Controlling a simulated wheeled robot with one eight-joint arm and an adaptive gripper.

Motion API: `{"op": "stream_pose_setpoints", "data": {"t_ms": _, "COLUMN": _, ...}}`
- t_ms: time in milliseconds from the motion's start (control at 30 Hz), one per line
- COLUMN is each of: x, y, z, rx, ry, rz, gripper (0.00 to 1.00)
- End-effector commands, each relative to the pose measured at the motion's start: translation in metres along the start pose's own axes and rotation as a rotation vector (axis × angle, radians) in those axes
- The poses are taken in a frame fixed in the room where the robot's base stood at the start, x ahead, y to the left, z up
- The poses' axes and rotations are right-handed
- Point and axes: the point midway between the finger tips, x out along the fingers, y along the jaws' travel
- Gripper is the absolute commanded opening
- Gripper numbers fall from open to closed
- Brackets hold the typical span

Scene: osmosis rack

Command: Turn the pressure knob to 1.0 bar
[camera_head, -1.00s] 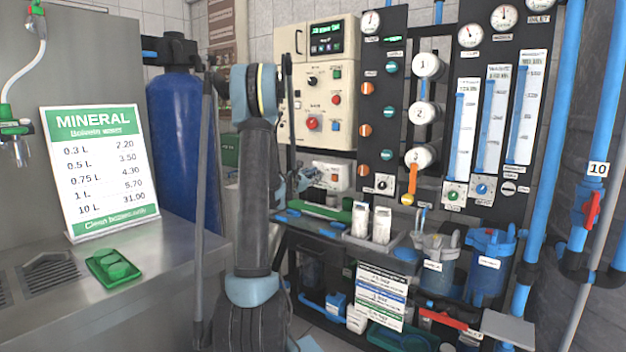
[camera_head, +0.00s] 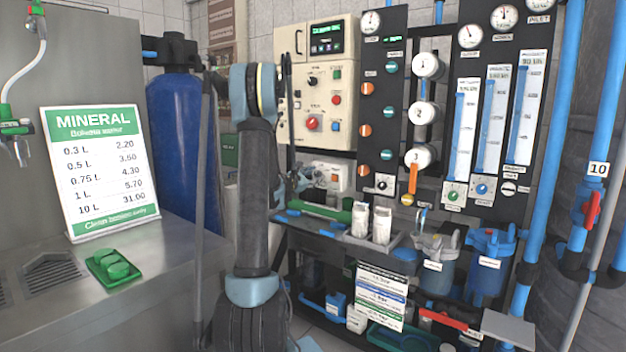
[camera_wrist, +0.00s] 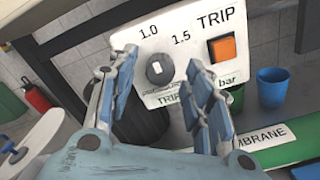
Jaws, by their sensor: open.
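The pressure knob (camera_wrist: 159,68) is a small dark knob with a light mark, on a white panel (camera_wrist: 168,98) tilted in the wrist view. The labels 1.0 and 1.5 stand above it, 1.0 to the upper left and 1.5 to the upper right. I cannot tell exactly where its mark points. My gripper (camera_wrist: 162,60) is open, with one finger left of the knob and one to its right, apart from it. In the head view the white box (camera_head: 343,168) stands right of my arm, and my gripper is partly hidden behind my arm.
An orange TRIP button (camera_wrist: 222,49) sits right of the knob. In the head view, a dark valve board (camera_head: 384,110) and a cream control box (camera_head: 330,85) stand behind.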

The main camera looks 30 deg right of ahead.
Motion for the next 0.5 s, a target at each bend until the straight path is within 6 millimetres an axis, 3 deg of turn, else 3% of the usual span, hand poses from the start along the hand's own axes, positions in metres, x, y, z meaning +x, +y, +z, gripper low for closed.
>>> {"op": "stream_pose_setpoints", "data": {"t_ms": 500, "x": -0.089, "y": 0.001, "z": -0.002, "rx": -0.001, "ry": 0.002, "rz": 0.003, "gripper": 0.46}}
